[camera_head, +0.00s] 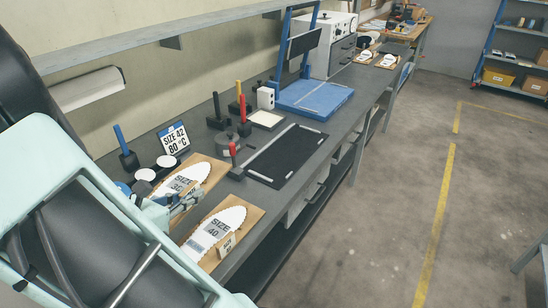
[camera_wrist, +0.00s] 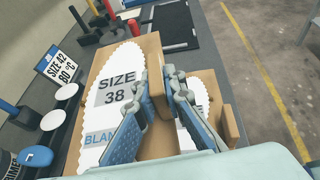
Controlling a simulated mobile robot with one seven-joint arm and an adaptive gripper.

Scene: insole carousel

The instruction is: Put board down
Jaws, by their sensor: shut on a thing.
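The size 38 board (camera_head: 212,168) is a wooden board with a white insole sheet marked SIZE 38; the wrist view shows it up close (camera_wrist: 152,44). My gripper (camera_wrist: 158,88) is shut on the upright wooden block at this board's right edge; in the head view it shows at the board's near side (camera_head: 186,200). The board lies roughly flat at bench height; I cannot tell whether it touches the bench. A second board marked SIZE 40 (camera_head: 247,213) lies close beside it on the grey bench (camera_head: 243,262), partly hidden behind my fingers in the wrist view (camera_wrist: 220,100).
A SIZE 42 80 °C sign (camera_head: 174,138) and white discs (camera_head: 145,174) stand left of the boards. Beyond are a red-handled tool (camera_head: 233,156), a black mat (camera_head: 285,155) and a blue press (camera_head: 315,97). The bench's front edge is close to the size 40 board.

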